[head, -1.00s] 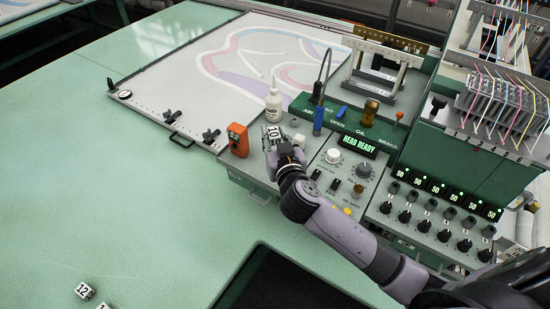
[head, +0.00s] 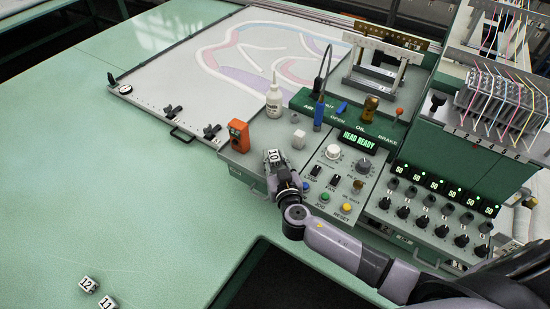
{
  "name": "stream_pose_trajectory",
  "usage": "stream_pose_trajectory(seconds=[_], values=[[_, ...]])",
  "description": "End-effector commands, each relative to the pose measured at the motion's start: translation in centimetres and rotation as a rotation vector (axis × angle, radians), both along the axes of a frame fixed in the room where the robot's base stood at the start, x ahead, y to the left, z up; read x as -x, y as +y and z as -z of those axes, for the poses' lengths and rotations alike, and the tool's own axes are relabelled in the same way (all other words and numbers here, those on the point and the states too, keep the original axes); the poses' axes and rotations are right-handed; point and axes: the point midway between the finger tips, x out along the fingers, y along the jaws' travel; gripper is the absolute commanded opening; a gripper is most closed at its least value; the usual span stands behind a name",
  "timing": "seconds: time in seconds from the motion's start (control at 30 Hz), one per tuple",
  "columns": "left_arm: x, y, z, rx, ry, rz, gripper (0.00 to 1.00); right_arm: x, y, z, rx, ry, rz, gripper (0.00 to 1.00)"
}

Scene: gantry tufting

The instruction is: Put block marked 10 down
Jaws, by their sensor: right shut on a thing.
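The block marked 10 (head: 273,156) is a small white cube with black digits. My right gripper (head: 275,162) is shut on it. It is over the front left part of the grey control console (head: 240,163), near its front edge. I cannot tell whether the block touches the panel. Part of the block is hidden by the fingers. My left gripper is not in view. Blocks marked 12 (head: 88,284) and 11 (head: 107,303) lie on the green table at the lower left.
A small white cube (head: 298,139), an orange device (head: 238,136) and a white bottle (head: 273,98) stand on the console. Knobs and buttons, including a green one (head: 324,198), are to the right of the gripper. The green table (head: 120,200) is mostly clear.

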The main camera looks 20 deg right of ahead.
Motion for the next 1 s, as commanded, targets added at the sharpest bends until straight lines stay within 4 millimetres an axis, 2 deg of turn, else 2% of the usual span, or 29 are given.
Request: stream_pose_trajectory(seconds=[0.13,0.17,0.43,0.73,0.87,1.0], values=[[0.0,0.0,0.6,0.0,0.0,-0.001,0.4,0.0,0.0,0.4,-0.001,-0.001,0.0,0.0],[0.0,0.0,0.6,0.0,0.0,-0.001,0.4,0.0,0.0,0.4,-0.001,0.0,0.001,0.28],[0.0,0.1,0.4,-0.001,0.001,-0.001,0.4,0.0,0.0,0.3,0.0,0.0,0.001,0.46],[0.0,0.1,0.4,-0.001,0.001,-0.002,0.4,0.0,0.0,0.2,0.0,0.0,0.001,0.48],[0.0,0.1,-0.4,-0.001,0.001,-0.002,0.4,0.0,0.0,-0.4,0.001,0.0,0.0,0.48],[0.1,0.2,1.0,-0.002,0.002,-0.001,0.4,2.1,0.2,0.1,-0.003,0.002,-0.002,0.48]])
